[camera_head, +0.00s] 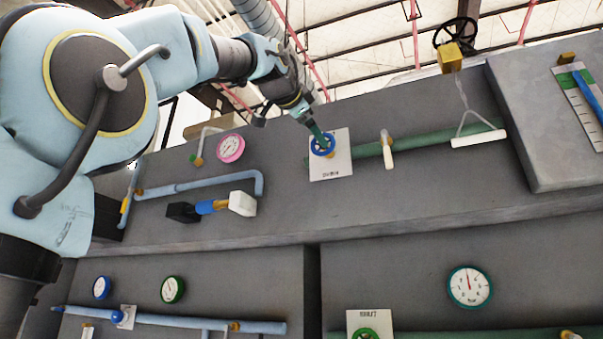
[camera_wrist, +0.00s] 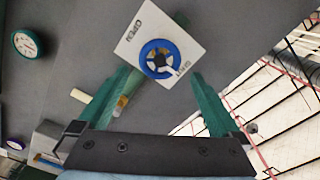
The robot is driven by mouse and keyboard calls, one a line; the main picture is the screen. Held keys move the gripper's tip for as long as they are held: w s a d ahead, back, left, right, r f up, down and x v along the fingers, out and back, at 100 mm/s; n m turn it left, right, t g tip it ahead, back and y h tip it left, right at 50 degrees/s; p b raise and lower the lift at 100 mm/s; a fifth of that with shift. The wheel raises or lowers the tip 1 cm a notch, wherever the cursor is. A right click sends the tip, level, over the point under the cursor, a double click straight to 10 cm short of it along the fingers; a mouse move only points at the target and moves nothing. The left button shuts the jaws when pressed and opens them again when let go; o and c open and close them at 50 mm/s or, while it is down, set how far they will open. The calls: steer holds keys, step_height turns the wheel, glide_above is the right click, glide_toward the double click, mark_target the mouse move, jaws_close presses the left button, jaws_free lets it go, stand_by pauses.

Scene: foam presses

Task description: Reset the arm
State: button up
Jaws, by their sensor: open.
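My arm reaches in from the left in the head view. My gripper (camera_head: 318,132) points down toward a blue handwheel (camera_head: 322,145) on a white square plate (camera_head: 338,165). In the wrist view, the two green fingers of my gripper (camera_wrist: 162,92) stand wide apart, with nothing held between them. The blue handwheel (camera_wrist: 160,59) shows just beyond the fingertips, on its tilted plate (camera_wrist: 135,62) with lettering. In the head view the fingertips overlap the wheel; I cannot tell whether they touch it.
A grey panel carries a green pipe (camera_head: 430,141), a pink-rimmed gauge (camera_head: 231,148), a blue pipe (camera_head: 195,185) and a black, blue and white fitting (camera_head: 240,204). A hanging handle (camera_head: 478,139) and a grey box (camera_head: 550,130) are at right. Lower panels hold more gauges (camera_head: 470,287).

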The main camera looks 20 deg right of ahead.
steer(key=w+f+n+y, duration=0.3)
steer(key=w+f, duration=0.5)
steer(key=f, duration=0.4)
steer(key=w+a+f+n+g+y, duration=0.2)
steer(key=w+a+f, duration=0.15)
steer(key=f, duration=0.75)
steer(key=w+a+f+n+g+y, duration=0.1)
steer(key=w+a+f+n+y, duration=0.2)
steer(key=f, duration=0.8)
steer(key=w+a+f+n+g, duration=0.25)
steer(key=a+f, duration=0.25)
steer(key=f, duration=0.6)
steer(key=s+a+f+n+g+y, duration=0.1)
steer(key=s+a+f+n+g, duration=0.1)
steer(key=s+a+f, duration=0.4)
steer(key=s+a+f+n+g+y, duration=0.1)
steer(key=s+a+f, duration=0.5)
steer(key=f, duration=1)
steer(key=s+a+f+n+g+y, duration=0.2)
steer(key=s+a+f+n, duration=0.3)
steer(key=s+f, duration=0.3)
step_height(320, 180, down, 3)
steer(key=shift+s+a+r+g, duration=0.1)
steer(key=shift+s+a+g, duration=0.3)
steer(key=shift+a+g, duration=0.2)
